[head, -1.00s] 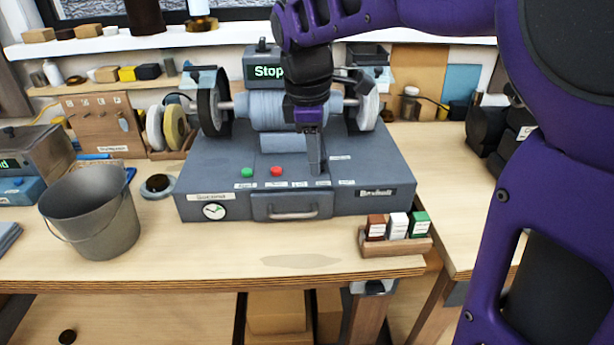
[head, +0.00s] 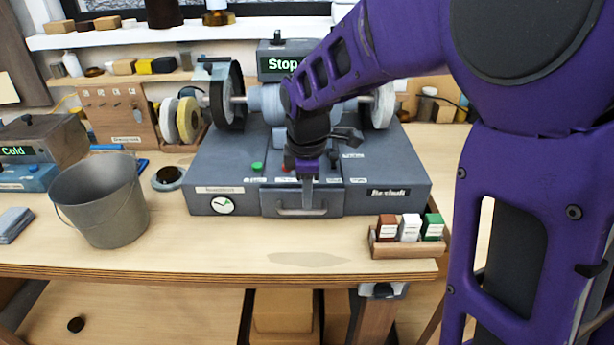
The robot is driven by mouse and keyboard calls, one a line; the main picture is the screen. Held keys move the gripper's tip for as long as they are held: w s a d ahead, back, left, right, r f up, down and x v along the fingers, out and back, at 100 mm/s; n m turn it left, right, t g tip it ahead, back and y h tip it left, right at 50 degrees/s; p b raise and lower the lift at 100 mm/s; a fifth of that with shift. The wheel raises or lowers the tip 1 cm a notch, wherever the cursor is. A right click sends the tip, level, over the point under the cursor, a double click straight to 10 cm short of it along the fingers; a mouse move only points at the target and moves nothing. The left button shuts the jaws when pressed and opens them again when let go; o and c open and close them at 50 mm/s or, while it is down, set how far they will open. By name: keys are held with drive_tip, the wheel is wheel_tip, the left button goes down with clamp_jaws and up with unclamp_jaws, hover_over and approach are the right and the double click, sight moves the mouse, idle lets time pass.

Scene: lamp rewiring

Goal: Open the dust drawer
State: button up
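The dust drawer (head: 283,204) is set in the front of the grey grinder base (head: 232,178), with a silver bar handle (head: 301,212) across it. Its front looks flush with the base, so it appears shut. My gripper (head: 307,205) points down in front of the drawer, with its fingertips near the handle. The fingers overlap in this view, so I cannot tell how far apart they are or whether they touch the handle. My wrist hides part of the grinder's top and buttons.
A bucket (head: 99,203) stands on the left of the bench. A wooden tray (head: 407,248) with three small boxes sits to the right of the drawer. The bench top (head: 225,242) directly in front is clear. The grinder's display (head: 282,64) reads "Stop".

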sight(307, 212)
drive_tip(key=shift+w+f, duration=0.2)
drive_tip(key=shift+f, duration=0.75)
drive_tip(key=shift+w+f, duration=0.15)
drive_tip(key=shift+f, duration=0.8)
clamp_jaws()
